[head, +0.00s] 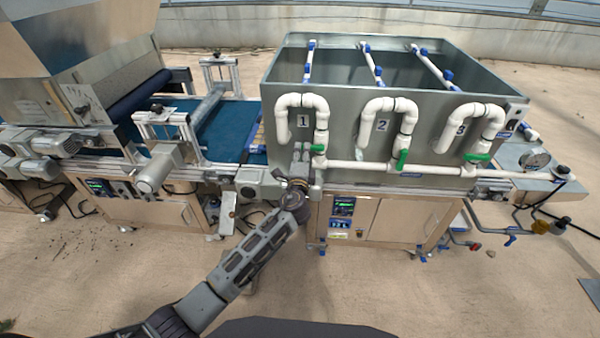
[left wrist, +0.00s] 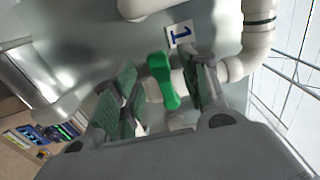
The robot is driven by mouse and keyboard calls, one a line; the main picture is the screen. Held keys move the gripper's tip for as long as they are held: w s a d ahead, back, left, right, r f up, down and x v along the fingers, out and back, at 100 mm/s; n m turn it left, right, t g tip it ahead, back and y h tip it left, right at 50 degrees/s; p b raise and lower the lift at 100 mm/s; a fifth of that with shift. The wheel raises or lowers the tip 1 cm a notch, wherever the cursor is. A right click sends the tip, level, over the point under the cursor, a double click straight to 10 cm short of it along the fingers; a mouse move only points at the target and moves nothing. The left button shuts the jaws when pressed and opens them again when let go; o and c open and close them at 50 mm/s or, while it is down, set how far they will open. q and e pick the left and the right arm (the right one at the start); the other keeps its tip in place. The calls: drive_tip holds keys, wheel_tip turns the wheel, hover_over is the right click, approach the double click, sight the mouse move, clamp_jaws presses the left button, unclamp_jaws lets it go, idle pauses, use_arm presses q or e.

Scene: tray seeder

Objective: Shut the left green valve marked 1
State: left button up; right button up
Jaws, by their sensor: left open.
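The green valve marked 1 (head: 318,148) is a small green handle on the white pipe below the number 1 label (head: 303,121). My left gripper (head: 301,158) is at this valve, just left of its handle in the head view. In the left wrist view the green handle (left wrist: 163,80) lies between the two green-padded fingers of the open left gripper (left wrist: 160,92), closer to the right finger. I cannot tell if a finger touches it. The number 1 label (left wrist: 181,34) shows just beyond the handle. My right gripper is not in view.
Two other green valves, under number 2 (head: 402,158) and number 3 (head: 477,157), sit along the same white pipe (head: 350,167). The grey tank wall (head: 345,130) stands close behind the pipes. A blue conveyor (head: 225,125) lies to the left.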

use_arm(q)
drive_tip(key=s, duration=0.8)
drive_tip(key=shift+s, duration=0.35)
idle(0.5)
